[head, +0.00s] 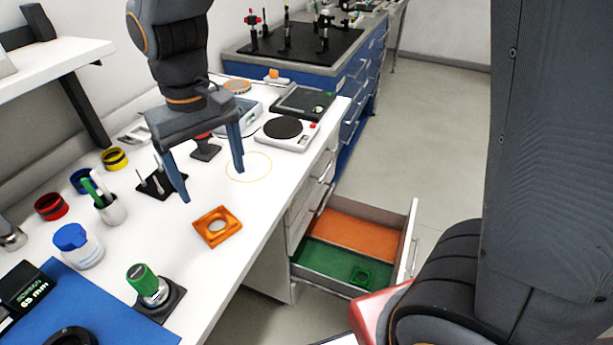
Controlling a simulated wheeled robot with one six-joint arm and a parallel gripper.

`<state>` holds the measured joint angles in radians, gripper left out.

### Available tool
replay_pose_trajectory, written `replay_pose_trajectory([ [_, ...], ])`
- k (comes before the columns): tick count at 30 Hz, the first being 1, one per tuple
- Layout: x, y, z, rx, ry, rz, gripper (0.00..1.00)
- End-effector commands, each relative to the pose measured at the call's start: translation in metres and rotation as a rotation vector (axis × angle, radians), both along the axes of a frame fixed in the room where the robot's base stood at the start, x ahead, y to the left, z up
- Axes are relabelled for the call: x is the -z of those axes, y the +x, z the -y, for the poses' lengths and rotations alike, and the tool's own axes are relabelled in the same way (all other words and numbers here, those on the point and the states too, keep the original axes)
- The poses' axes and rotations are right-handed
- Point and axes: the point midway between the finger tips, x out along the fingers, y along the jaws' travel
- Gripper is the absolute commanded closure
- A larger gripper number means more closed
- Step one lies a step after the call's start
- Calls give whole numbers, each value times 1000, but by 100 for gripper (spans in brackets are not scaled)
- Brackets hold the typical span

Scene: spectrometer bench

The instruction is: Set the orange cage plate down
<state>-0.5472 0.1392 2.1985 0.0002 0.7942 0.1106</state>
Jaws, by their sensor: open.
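The orange cage plate (203,224), a square frame with a round hole, lies flat on the white bench top near its front edge. My gripper (213,186) is open, its two blue fingers spread wide and pointing down. It hangs above the bench, behind the plate in the picture, and nothing shows between the fingers. The fingers appear clear of the plate. A thin orange circle (249,166) is marked on the bench beside the right finger.
An open drawer (408,240) below the bench has an orange and a green section, with a green plate (362,276) in the green one. A green-topped post (142,279), white jar (77,245), pen cup (112,211) and round-topped scale (286,130) stand on the bench.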

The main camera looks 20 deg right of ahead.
Motion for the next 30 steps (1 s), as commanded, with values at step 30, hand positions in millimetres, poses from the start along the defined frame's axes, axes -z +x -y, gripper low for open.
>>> replay_pose_trajectory([
  [30,63,-31,224,437,25,110,20],
])
